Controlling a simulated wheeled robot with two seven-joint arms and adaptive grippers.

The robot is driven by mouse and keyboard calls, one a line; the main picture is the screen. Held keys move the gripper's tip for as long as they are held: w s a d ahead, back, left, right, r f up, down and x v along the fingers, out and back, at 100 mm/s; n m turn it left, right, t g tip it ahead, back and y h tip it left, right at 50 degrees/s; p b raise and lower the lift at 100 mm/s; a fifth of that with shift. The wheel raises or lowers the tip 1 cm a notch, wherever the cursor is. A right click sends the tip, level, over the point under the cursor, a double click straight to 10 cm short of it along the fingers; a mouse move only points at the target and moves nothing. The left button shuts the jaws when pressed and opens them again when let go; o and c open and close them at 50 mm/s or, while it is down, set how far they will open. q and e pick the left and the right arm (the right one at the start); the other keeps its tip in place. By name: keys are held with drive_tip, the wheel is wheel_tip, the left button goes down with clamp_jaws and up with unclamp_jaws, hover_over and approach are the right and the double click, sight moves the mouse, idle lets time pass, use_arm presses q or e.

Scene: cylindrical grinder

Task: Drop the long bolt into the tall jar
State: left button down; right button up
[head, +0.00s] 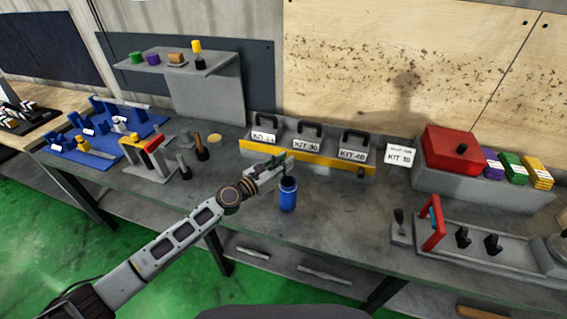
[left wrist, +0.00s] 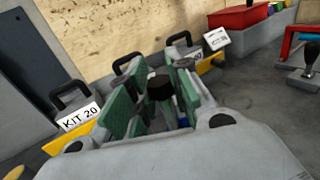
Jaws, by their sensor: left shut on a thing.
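My left gripper (head: 280,163) is above the tall jar, its green-padded fingers also showing in the left wrist view (left wrist: 158,105). It is shut on the long bolt, whose dark round head (left wrist: 160,87) sticks up between the pads. The bolt's shank is mostly hidden by the fingers. The tall blue jar (head: 288,196) stands upright on the grey bench, with its dark mouth just below the fingertips. A little blue shows below the fingers in the left wrist view. I cannot tell whether the bolt's lower end is inside the mouth. My right gripper is not in view.
A yellow-fronted rack (head: 310,160) with labelled kit boxes stands behind the jar. A red box (head: 455,150) and a fixture with a red handle (head: 433,222) are at the right. A small red-topped stand (head: 150,150) is at the left. The bench around the jar is clear.

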use_arm(q)
drive_tip(key=shift+f+b, duration=0.3)
drive_tip(key=shift+f, duration=0.1)
drive_tip(key=c, duration=1.2)
unclamp_jaws()
drive_tip(key=shift+c, duration=0.2)
drive_tip(key=shift+s+a, duration=0.1)
drive_tip(key=v, duration=1.1)
drive_tip(key=shift+s+a, duration=0.2)
idle(0.5)
